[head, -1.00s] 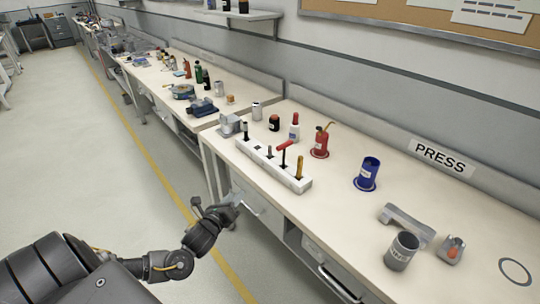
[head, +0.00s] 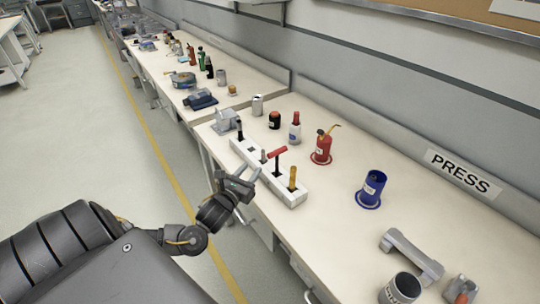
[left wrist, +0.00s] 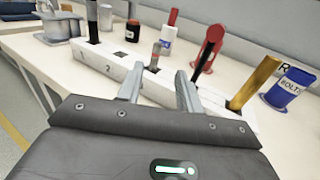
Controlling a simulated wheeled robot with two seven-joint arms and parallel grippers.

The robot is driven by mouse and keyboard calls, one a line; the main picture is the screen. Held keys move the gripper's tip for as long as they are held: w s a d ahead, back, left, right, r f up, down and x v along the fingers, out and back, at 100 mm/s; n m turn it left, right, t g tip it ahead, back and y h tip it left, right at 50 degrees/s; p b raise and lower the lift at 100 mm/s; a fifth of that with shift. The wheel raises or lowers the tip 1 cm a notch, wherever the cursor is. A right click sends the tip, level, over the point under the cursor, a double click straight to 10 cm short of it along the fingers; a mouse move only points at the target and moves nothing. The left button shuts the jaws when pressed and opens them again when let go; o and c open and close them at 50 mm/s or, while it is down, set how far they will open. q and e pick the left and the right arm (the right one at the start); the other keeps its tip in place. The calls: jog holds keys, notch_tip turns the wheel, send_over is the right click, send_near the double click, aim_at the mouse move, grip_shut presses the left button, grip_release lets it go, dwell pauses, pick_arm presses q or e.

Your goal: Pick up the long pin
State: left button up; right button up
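A long white holder block (head: 291,199) stands along the bench's front edge with several upright pieces in its holes. They are a dark-handled piece (head: 240,131), a short grey pin (head: 263,156), a red T-handled tool (head: 278,153) and a gold pin (head: 292,178). I cannot tell for sure which is the long pin. My left gripper (head: 249,172) is open and empty at the block's front side. In the left wrist view its fingers (left wrist: 158,76) point at the block, with the grey pin (left wrist: 155,57) between them in line of sight and the gold pin (left wrist: 254,82) to the right. My right gripper is out of view.
A grey handle piece (head: 411,256) and grey cup (head: 400,288) lie further right. Clear bench lies between.

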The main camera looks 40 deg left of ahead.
aim_at(262, 154)
pick_arm(q)
jog(key=shift+w+a+r, duration=0.15)
jog(key=shift+w+a, duration=0.05)
jog(key=shift+w, duration=0.35)
jog(key=shift+w+a+r, duration=0.15)
jog(key=shift+w, duration=0.35)
jog(key=shift+w+a+f, duration=0.1)
jog(key=shift+w, duration=0.5)
jog(key=shift+w+a+f, duration=0.1)
jog(key=shift+w, duration=0.5)
jog(key=shift+w+f, duration=0.1)
jog(key=shift+w, duration=0.25)
jog(key=w, duration=0.2)
jog(key=w+a+p, duration=0.1)
jog(key=w, duration=0.1)
jog(key=shift+w+a+f, duration=0.15)
jog(key=shift+w, duration=0.25)
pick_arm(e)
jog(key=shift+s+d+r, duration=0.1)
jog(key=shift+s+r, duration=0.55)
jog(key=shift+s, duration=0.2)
pick_arm(q)
jog(key=shift+c, duration=0.2)
grip_shut()
